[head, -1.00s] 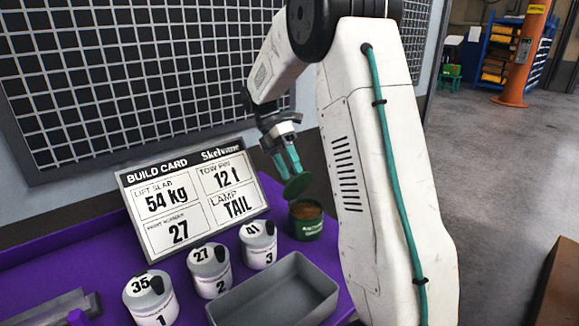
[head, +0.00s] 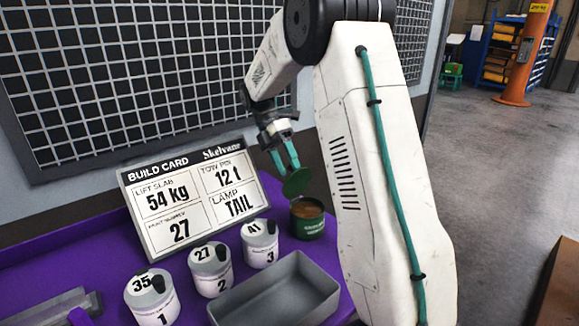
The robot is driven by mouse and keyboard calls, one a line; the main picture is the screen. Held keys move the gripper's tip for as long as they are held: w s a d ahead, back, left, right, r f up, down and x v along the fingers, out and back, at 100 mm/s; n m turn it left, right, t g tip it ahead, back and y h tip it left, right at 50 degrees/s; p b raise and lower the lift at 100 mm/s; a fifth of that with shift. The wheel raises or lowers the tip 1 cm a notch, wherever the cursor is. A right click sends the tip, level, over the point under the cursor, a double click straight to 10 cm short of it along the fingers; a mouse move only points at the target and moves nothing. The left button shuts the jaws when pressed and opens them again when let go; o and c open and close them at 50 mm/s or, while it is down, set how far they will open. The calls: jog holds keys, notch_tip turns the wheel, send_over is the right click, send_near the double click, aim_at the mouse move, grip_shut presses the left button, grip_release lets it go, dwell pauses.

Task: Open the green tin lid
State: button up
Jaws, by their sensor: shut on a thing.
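The green tin (head: 308,222) stands upright on the purple bench, just behind the grey tray. Its top is uncovered and a brown content shows inside. My gripper (head: 287,163) is shut on the green lid (head: 297,182). The lid is a round green disc, held tilted, above and a little left of the tin's mouth and apart from it. How the fingertips meet the lid's edge is too small to tell.
Three white pots with grey lids (head: 152,297) (head: 210,268) (head: 260,242) stand left of the tin. The empty grey tray (head: 275,290) lies in front. The build card (head: 194,198) leans behind the pots. The purple bench (head: 60,262) has bare room at left.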

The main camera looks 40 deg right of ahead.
jog(key=w+r, duration=0.2)
jog(key=w, duration=0.5)
jog(key=shift+r, duration=0.25)
dwell(0.3)
jog(key=shift+r, duration=0.15)
jog(key=s+a+r, duration=0.2)
jog(key=s, duration=0.5)
jog(key=s+a+r, duration=0.2)
jog(key=s, duration=0.6)
jog(key=shift+s+a+r, duration=0.15)
jog(key=shift+s+r, duration=0.1)
jog(key=shift+r, duration=0.1)
